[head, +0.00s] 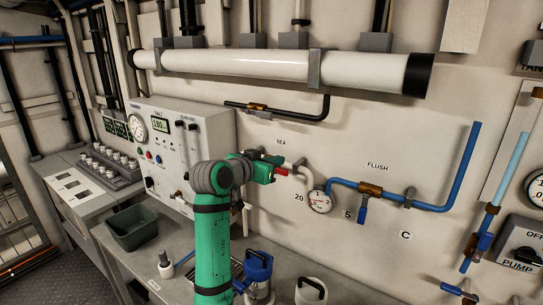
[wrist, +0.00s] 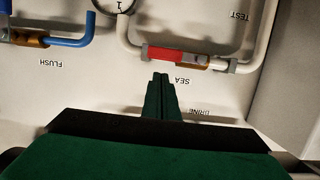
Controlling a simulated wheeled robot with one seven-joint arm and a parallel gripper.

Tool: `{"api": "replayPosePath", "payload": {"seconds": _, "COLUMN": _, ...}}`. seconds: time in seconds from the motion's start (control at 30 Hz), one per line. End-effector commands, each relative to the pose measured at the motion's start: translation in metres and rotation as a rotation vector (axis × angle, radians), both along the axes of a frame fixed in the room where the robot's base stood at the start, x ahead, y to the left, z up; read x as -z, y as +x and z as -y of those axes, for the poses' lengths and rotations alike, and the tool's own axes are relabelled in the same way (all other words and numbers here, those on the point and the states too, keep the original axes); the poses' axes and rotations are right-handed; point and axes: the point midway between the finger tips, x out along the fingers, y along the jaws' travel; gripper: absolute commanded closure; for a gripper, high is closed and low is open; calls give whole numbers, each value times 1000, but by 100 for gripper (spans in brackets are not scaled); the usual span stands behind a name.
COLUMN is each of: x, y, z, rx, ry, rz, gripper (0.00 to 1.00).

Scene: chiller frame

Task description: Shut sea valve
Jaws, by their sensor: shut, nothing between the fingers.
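The sea valve has a red handle (wrist: 172,53) and a brass body (wrist: 195,61) on a white pipe, in the upside-down wrist view. The handle lies along the pipe. The "SEA" label (wrist: 183,80) is on the wall beside it. My gripper (wrist: 160,78) is shut and empty, its fingertips beside the handle with a small gap in the picture; I cannot tell whether they touch. In the head view, part of the red handle (head: 283,171) shows past my gripper (head: 273,168), and the brass body is hidden behind it.
A round gauge (head: 319,201) is right of the valve, then the blue flush pipe with its blue-handled flush valve (head: 363,208). A control panel box (head: 176,150) stands left of my arm.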

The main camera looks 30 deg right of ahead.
Motion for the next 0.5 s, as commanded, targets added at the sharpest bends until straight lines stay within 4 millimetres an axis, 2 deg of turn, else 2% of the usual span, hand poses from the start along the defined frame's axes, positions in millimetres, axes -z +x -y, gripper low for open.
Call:
{"api": "replayPosePath", "payload": {"seconds": 0.2, "x": 14, "y": -1, "z": 0, "rx": 1, "ry": 0, "rz": 2, "gripper": 100}}
{"api": "replayPosePath", "payload": {"seconds": 0.5, "x": 15, "y": -1, "z": 0, "rx": 1, "ry": 0, "rz": 2, "gripper": 100}}
